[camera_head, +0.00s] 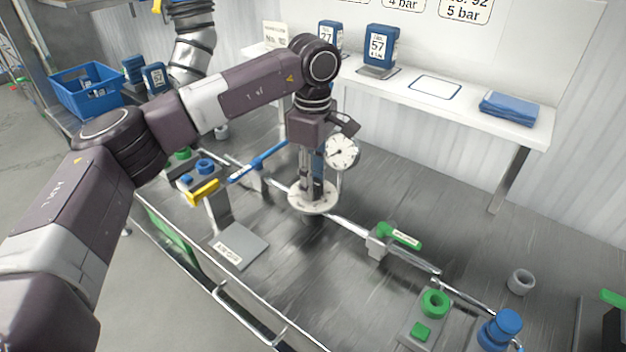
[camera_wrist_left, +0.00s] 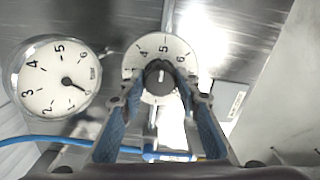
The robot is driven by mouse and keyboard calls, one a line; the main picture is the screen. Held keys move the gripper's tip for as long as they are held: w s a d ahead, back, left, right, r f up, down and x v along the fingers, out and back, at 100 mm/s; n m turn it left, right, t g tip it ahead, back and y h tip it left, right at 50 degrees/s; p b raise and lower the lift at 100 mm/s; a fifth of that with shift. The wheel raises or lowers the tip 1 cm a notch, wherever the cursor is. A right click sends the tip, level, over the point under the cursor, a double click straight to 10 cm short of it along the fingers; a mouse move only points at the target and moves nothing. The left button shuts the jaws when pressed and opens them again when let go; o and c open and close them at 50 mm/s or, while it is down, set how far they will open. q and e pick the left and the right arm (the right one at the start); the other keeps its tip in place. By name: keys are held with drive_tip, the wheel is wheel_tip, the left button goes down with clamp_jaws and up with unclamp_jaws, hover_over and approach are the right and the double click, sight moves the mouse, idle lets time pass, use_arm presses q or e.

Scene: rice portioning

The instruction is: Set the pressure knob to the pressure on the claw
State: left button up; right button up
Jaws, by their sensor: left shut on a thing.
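The pressure knob (camera_wrist_left: 158,78) is dark, with a white mark, and sits at the middle of a round white dial plate (camera_head: 312,197). In the wrist view 4, 5 and 6 show on the plate. The mark appears upright, toward the 5, but its exact reading is hard to tell. My left gripper (camera_wrist_left: 160,92) is shut on the knob, with a blue-lined finger on each side. A round white gauge (camera_head: 341,152) stands beside it; its dark needle (camera_wrist_left: 77,87) points to the lower right. My right gripper is not in view.
Wall signs read 4 bar and 5 bar (camera_head: 466,9). A pipe carries a green-handled valve (camera_head: 400,236) and a blue lever (camera_head: 258,160). A yellow handle (camera_head: 203,193) is near my left arm.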

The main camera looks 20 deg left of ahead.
use_arm(q)
drive_tip(key=shift+w+r, duration=0.1)
drive_tip(key=shift+r, duration=0.05)
drive_tip(key=o, duration=1.2)
drive_tip(key=shift+c, duration=0.2)
wheel_tip(320, 180, up, 12)
